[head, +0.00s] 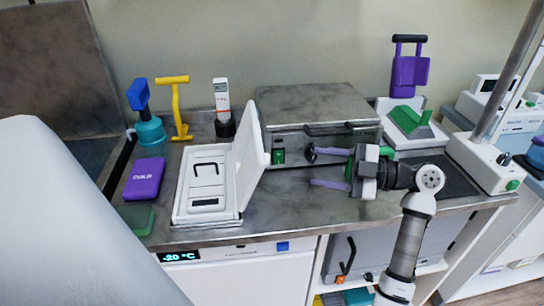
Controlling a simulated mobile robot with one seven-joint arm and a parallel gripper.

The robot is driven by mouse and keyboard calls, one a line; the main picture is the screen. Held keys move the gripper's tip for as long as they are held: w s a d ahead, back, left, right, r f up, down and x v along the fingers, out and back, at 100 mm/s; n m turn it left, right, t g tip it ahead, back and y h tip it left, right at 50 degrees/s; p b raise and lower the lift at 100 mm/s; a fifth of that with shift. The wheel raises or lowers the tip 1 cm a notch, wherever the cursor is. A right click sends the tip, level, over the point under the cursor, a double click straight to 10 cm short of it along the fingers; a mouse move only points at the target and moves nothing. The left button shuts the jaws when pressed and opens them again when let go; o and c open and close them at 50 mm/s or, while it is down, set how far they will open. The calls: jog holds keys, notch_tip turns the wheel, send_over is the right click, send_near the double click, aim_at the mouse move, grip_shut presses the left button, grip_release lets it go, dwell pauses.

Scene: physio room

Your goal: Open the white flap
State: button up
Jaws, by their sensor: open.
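The white flap (250,155) is the lid on the right side of a shallow white case (180,215) on the counter. It stands raised, about upright and tipped a little to the right, so the case is open. Inside lies a white device (206,188) with a black handle and a small dark display. My gripper (314,167) is open and points left, with its purple fingers apart and nothing seen between them. It is to the right of the flap, with a gap between them, in front of the grey metal box.
The grey metal box (318,100) stands behind the gripper. To the left are a purple cold pack (145,179), a blue-and-teal tool (150,130) and a yellow tool (179,110). A green block (410,121) on a white base is at right. Bare counter (290,205) lies in front of the gripper.

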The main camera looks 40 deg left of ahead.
jog(key=p, duration=0.3)
send_near(251, 151)
jog(key=s+a+f, duration=0.2)
jog(key=a, duration=0.2)
jog(key=shift+a+f, duration=0.3)
jog(key=shift+a, duration=0.05)
grip_shut()
